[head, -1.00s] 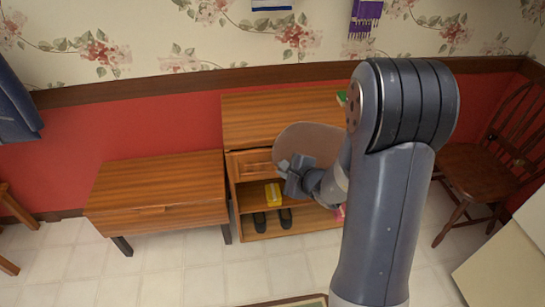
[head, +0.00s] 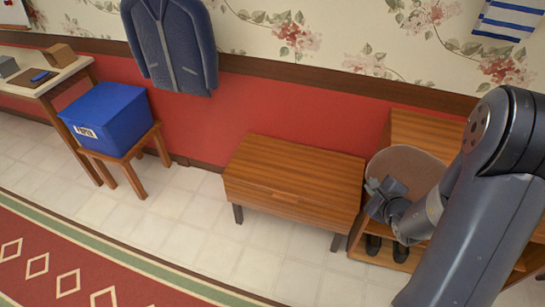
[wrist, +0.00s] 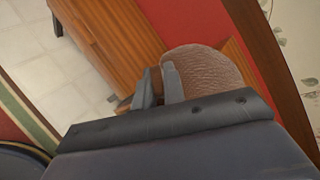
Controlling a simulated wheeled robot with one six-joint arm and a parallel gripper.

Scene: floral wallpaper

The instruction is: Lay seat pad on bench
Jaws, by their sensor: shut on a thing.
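The seat pad (head: 408,166) is a round, flat, brown-beige cushion. My gripper (head: 386,190) is shut on its edge and holds it raised in front of the shelf unit, right of the bench. In the wrist view the pad (wrist: 205,72) shows a textured face between and beyond the fingers (wrist: 160,82). The bench (head: 294,175) is a low wooden one with dark legs and a bare top, in the middle of the head view. The bench also shows at the upper left of the wrist view (wrist: 112,38).
A wooden shelf unit (head: 425,128) with dark shoes stands right of the bench, partly hidden by my arm. A blue box (head: 108,118) sits on a stool at left. A blue jacket (head: 172,45) hangs above. Tiled floor in front of the bench is clear.

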